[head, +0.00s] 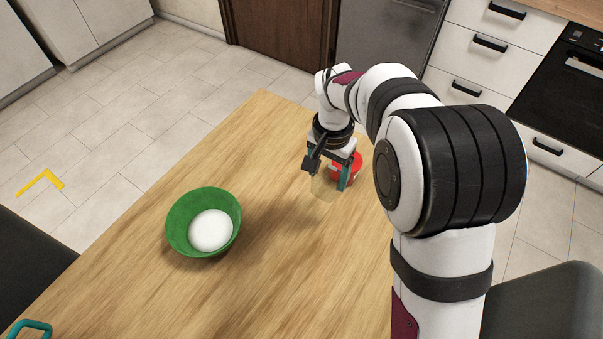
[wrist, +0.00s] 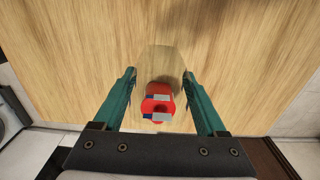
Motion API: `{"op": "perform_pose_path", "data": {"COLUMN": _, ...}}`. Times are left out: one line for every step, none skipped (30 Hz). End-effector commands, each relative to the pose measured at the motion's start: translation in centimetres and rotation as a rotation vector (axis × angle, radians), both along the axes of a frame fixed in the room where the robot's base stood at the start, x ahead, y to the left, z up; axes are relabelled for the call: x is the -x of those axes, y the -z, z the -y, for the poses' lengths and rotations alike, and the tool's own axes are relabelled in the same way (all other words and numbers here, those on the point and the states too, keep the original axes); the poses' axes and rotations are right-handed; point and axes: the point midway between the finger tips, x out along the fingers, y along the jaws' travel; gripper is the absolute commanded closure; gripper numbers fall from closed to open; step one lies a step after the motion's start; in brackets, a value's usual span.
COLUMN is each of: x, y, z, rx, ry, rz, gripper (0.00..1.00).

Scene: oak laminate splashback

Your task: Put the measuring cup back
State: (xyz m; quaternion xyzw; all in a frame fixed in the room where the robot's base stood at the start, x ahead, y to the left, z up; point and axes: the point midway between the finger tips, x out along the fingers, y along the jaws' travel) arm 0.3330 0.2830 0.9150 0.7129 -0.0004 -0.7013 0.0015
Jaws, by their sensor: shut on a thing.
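The measuring cup appears to be a clear, faintly yellowish vessel, hard to make out against the wood. It shows below my gripper (head: 327,177) in the head view (head: 322,189). In the wrist view the clear vessel (wrist: 160,59) lies between the tips of my teal fingers (wrist: 159,75). My gripper is shut on it, pointing down over the far part of the table. I cannot tell whether its base touches the wood. A red object (head: 347,166) with pale parts sits just beyond my gripper, partly hidden by it; it also shows in the wrist view (wrist: 158,104).
A green bowl (head: 176,222) holding a round white thing (head: 210,230) stands left on the wooden table (head: 130,285). A teal handle-like item (head: 32,328) shows at the lower left corner. The wood between bowl and gripper is clear. The far table edge is close behind my gripper.

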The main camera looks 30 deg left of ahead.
Motion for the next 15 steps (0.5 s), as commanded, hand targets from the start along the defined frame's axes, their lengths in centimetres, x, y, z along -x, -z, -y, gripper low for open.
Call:
{"op": "perform_pose_path", "data": {"x": 0.7, "y": 1.1, "z": -1.6, "rx": 0.001, "ry": -0.006, "rz": -0.002, "gripper": 0.99}}
{"op": "perform_pose_path", "data": {"x": 0.9, "y": 1.7, "z": -2.5, "rx": 0.001, "ry": -0.005, "rz": -0.002, "gripper": 0.99}}
{"op": "perform_pose_path", "data": {"x": 1.3, "y": 2.4, "z": -3.6, "rx": 0.000, "ry": -0.004, "rz": -0.002, "gripper": 0.99}}
{"op": "perform_pose_path", "data": {"x": 1.6, "y": 2.9, "z": -4.5, "rx": 0.000, "ry": -0.004, "rz": -0.002, "gripper": 0.99}}
{"op": "perform_pose_path", "data": {"x": 1.8, "y": 3.3, "z": -5.2, "rx": 0.000, "ry": -0.002, "rz": -0.001, "gripper": 0.99}}
{"op": "perform_pose_path", "data": {"x": 2.1, "y": 3.9, "z": -6.0, "rx": -0.001, "ry": -0.002, "rz": -0.001, "gripper": 0.99}}
{"op": "perform_pose_path", "data": {"x": 2.2, "y": 4.2, "z": -6.5, "rx": -0.001, "ry": 0.000, "rz": -0.001, "gripper": 0.99}}
{"op": "perform_pose_path", "data": {"x": 2.3, "y": 4.4, "z": -6.9, "rx": -0.002, "ry": 0.000, "rz": 0.000, "gripper": 0.99}}
{"op": "perform_pose_path", "data": {"x": 2.5, "y": 4.7, "z": -7.3, "rx": -0.002, "ry": 0.000, "rz": 0.000, "gripper": 0.99}}
{"op": "perform_pose_path", "data": {"x": 2.5, "y": 4.9, "z": -7.5, "rx": -0.002, "ry": 0.002, "rz": 0.000, "gripper": 0.99}}
{"op": "perform_pose_path", "data": {"x": 2.6, "y": 5.4, "z": -7.6, "rx": -0.001, "ry": 0.002, "rz": -0.001, "gripper": 0.99}}
{"op": "perform_pose_path", "data": {"x": 2.6, "y": 6.2, "z": -7.7, "rx": -0.001, "ry": 0.002, "rz": -0.002, "gripper": 0.99}}
{"op": "perform_pose_path", "data": {"x": 2.6, "y": 6.9, "z": -7.6, "rx": 0.000, "ry": 0.002, "rz": -0.002, "gripper": 0.99}}
{"op": "perform_pose_path", "data": {"x": 2.6, "y": 7.5, "z": -7.6, "rx": -0.001, "ry": 0.002, "rz": -0.002, "gripper": 0.99}}
{"op": "perform_pose_path", "data": {"x": 2.6, "y": 8.2, "z": -7.6, "rx": -0.002, "ry": 0.003, "rz": -0.002, "gripper": 0.99}}
